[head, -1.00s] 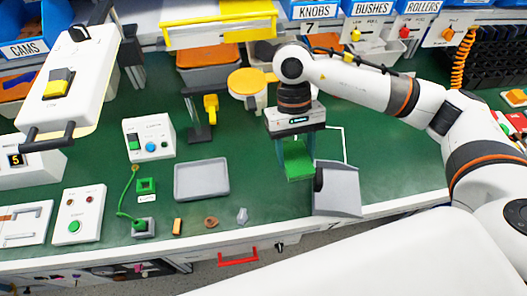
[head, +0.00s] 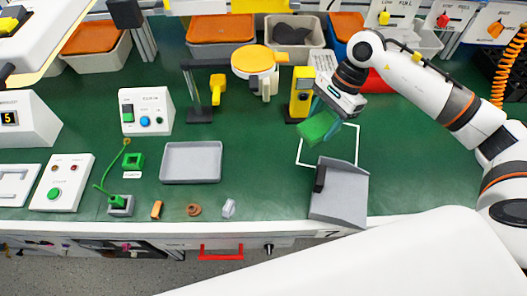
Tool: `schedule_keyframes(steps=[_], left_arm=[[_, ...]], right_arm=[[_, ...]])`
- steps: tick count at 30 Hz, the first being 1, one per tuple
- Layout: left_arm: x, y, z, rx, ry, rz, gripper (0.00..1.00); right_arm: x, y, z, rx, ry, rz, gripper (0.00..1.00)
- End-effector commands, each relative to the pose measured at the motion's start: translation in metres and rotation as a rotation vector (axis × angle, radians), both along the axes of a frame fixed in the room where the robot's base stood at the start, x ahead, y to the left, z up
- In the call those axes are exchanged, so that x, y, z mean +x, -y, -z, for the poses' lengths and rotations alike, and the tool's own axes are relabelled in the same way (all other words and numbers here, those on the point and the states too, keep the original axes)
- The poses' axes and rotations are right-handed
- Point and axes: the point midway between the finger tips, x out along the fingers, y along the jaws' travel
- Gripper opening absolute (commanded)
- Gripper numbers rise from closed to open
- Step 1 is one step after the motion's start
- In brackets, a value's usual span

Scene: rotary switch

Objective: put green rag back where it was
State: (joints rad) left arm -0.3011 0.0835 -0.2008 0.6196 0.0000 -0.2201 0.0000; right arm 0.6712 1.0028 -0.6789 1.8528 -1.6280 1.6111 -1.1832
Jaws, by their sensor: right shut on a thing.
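My right gripper (head: 331,116) is shut on the green rag (head: 317,128). The rag hangs tilted from the fingers and overlaps the upper left part of a white square outline (head: 357,146) on the green bench. It looks held above the surface, but its exact height is hard to tell. The inside of the outline is otherwise bare, except where the grey dustpan (head: 343,193) meets its front edge. My left gripper is not in view.
A yellow device (head: 301,92) stands just left of the gripper, close to the rag. A grey tray (head: 191,162) lies to the left, with small loose parts in front. An orange round-topped stand (head: 254,61) and bins are behind. Bench between tray and outline is clear.

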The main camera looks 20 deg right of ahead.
Motion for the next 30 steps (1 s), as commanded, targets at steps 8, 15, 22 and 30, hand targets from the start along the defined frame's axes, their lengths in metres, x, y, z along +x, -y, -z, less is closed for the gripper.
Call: schedule_keyframes(steps=[8,15,22,30], left_arm=[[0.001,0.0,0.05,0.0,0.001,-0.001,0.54],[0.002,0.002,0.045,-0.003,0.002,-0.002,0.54],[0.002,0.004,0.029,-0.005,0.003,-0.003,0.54],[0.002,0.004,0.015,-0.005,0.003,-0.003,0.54]], right_arm=[[0.021,0.051,0.077,0.017,-0.012,0.471,0.35],[0.031,0.037,0.082,0.027,-0.01,0.537,0.35],[0.049,-0.023,0.08,0.028,-0.01,0.533,0.35],[0.066,-0.087,0.081,0.025,-0.012,0.534,0.35]])
